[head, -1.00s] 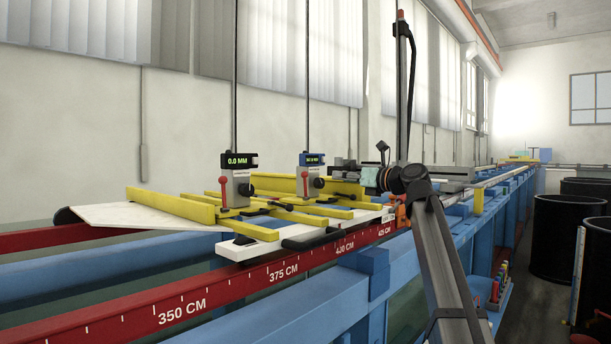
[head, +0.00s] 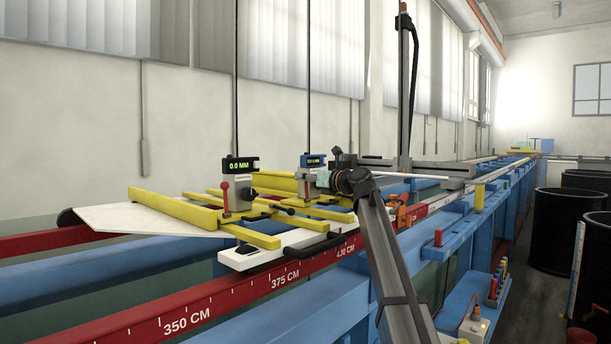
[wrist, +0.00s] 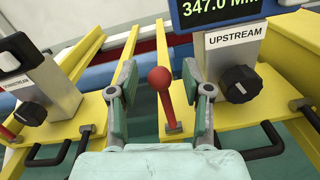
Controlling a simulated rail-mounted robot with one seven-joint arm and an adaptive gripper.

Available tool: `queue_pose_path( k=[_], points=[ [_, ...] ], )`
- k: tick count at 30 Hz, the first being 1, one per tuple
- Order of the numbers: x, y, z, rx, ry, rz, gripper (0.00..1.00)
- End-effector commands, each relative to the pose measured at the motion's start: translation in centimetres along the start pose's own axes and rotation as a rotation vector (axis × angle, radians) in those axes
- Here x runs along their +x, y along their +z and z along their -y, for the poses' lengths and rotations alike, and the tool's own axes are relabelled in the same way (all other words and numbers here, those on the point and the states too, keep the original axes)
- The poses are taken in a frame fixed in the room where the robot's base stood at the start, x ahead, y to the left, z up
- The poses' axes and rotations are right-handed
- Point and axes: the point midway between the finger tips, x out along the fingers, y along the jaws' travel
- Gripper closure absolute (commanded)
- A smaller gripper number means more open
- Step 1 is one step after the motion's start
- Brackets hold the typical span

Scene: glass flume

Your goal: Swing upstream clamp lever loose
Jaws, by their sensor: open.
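The upstream clamp lever (wrist: 161,85) is a red stem with a round red knob, standing close to upright on a yellow plate. It is beside the post labelled UPSTREAM (wrist: 235,40), which has a black knob (wrist: 240,84) and a display reading 347.0. My gripper (wrist: 160,88) is open, with one finger left and one right of the lever; contact is not clear. In the head view my gripper (head: 324,180) is at the right side of the upstream gauge (head: 312,161) and partly covers it.
The downstream post (wrist: 35,80), with its own red lever (wrist: 8,133), stands to the left; its gauge (head: 240,164) reads 0.0 MM. Yellow bars (head: 170,210) and black handles (wrist: 262,140) surround the posts. A red scale rail (head: 210,302) runs along the front.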

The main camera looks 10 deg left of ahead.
Motion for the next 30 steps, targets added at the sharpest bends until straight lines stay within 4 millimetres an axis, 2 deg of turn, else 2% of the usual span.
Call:
queue_pose_path(
  k=[11, 12, 16, 23, 30],
  points=[
    [0.62, -0.02, 0.0, 0.0, 0.0, 0.0, 0.51],
    [0.62, -0.02, 0.0, 0.0, 0.0, 0.0, 0.54],
    [0.61, -0.01, 0.0, 0.0, 0.0, 0.0, 1.0],
    [0.56, -0.11, 0.01, 0.0, 0.001, 0.006, 1.0],
    [0.05, -0.85, -0.41, 0.005, 0.031, 0.121, 1.0]
  ],
)
